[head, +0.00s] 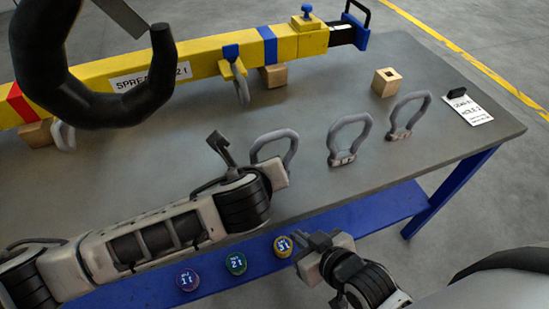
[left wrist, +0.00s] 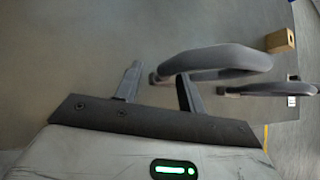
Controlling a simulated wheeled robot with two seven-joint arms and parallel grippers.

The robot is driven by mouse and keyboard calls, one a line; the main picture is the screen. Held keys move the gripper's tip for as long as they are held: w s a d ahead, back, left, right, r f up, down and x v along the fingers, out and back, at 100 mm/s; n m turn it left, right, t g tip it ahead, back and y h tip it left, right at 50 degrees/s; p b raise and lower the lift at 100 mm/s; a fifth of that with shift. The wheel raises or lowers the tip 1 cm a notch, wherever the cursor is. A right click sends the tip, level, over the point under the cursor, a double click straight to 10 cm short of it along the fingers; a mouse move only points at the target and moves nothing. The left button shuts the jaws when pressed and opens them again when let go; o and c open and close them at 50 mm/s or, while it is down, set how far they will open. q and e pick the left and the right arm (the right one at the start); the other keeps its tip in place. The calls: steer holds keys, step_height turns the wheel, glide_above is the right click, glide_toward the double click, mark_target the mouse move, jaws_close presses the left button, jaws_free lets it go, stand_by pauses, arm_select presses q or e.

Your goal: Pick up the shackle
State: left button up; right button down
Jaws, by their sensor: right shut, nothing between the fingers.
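Three grey shackles stand on the dark table in the head view: a near one (head: 291,151), a middle one (head: 334,142) and a right one (head: 391,121). My left gripper (head: 222,148) is open beside the near shackle and partly hides its lower part. In the left wrist view its fingers (left wrist: 158,88) are apart, with the shackle (left wrist: 220,57) just beyond them, one end showing behind the gap. I cannot tell whether they touch. Another shackle (left wrist: 268,89) lies further right there. My right gripper (head: 318,243) is shut and empty off the table's front edge.
A yellow spreader beam (head: 202,64) rests on wooden blocks along the back. A large black hook (head: 45,95) hangs at upper left. A wooden block (head: 386,82) and a label card (head: 468,108) sit at the right. Coloured discs (head: 236,263) lie on the blue lower rail.

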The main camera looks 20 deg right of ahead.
arm_select(q)
steer(key=shift+x, duration=1.1)
jaws_close()
steer(key=shift+r, duration=0.1)
